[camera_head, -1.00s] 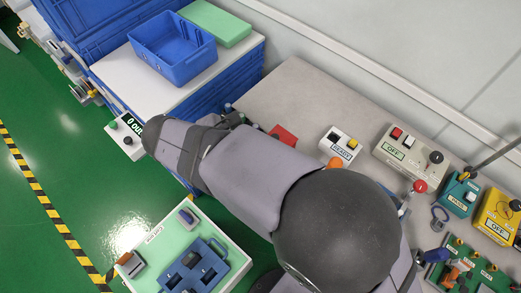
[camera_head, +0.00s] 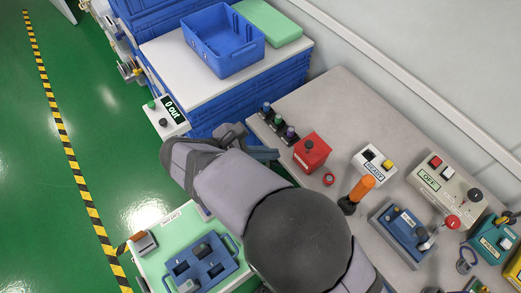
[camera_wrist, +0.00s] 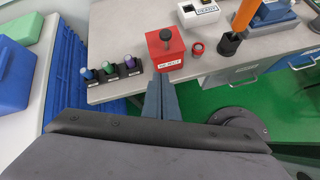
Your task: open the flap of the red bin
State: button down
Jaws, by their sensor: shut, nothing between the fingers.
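The red bin (camera_head: 312,152) is a small box on the grey bench, near its left end, with a dark knob (camera_head: 309,144) on top. Its flap looks closed. In the wrist view the red bin (camera_wrist: 170,48) stands just beyond my fingertips, with a white label low on its front. My gripper (camera_wrist: 160,78) is shut and empty, its fingers pointing at the bin's front. In the head view my gripper (camera_head: 272,153) is left of the bin, at the bench edge. I cannot tell whether the fingertips touch the bin.
Several small holders with coloured tops (camera_wrist: 109,70) stand left of the bin. A red ring-like piece (camera_head: 329,179), an orange-handled tool (camera_head: 361,189) and a READY box (camera_head: 374,163) stand to its right. A blue tote (camera_head: 223,42) sits on the left-hand stack.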

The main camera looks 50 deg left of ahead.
aim_at(300, 150)
jog(key=w, duration=0.1)
jog(key=w+d+f+p, duration=0.1)
jog(key=w, duration=0.3)
jog(key=shift+w+d+f+p, duration=0.1)
jog(key=shift+d+f+p, duration=0.1)
jog(key=shift+p, duration=0.15)
jog(key=shift+w+d+r, duration=0.25)
jog(key=shift+w+r, duration=0.05)
jog(key=shift+w, duration=0.3)
jog(key=shift+r+p, duration=0.1)
jog(key=shift+p, duration=0.2)
